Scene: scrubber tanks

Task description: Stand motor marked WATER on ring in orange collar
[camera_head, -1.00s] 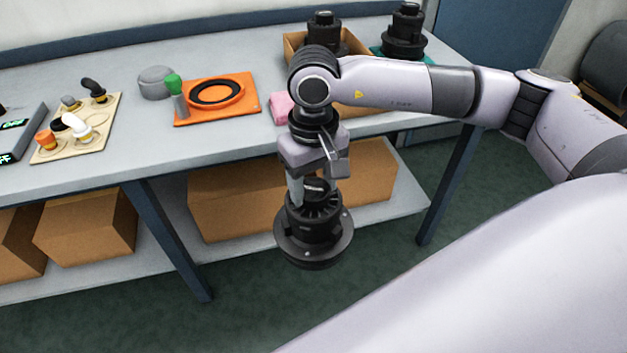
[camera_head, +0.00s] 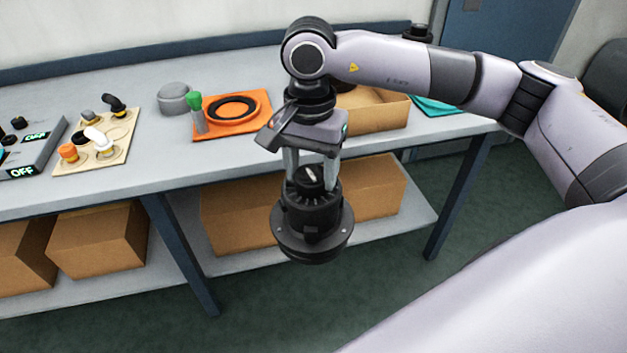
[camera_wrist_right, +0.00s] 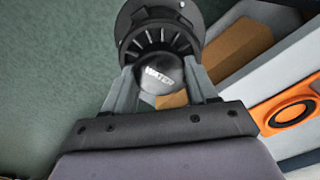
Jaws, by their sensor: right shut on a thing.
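My right gripper (camera_head: 312,170) is shut on a black motor (camera_head: 312,222), gripping its narrow top, and holds it upright in the air in front of the bench. The orange collar (camera_head: 254,120) is a flat square plate on the bench, with a raised orange rim around a black ring (camera_head: 232,107). It lies behind and to the left of my right gripper, and also shows in the right wrist view (camera_wrist_right: 309,95). My left gripper is not in view.
Further left are a beige board (camera_head: 121,143) with several knobs and a panel reading OFF (camera_head: 38,148). A cardboard tray (camera_head: 385,118) and teal mat (camera_head: 436,107) lie right. Boxes fill the lower shelf.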

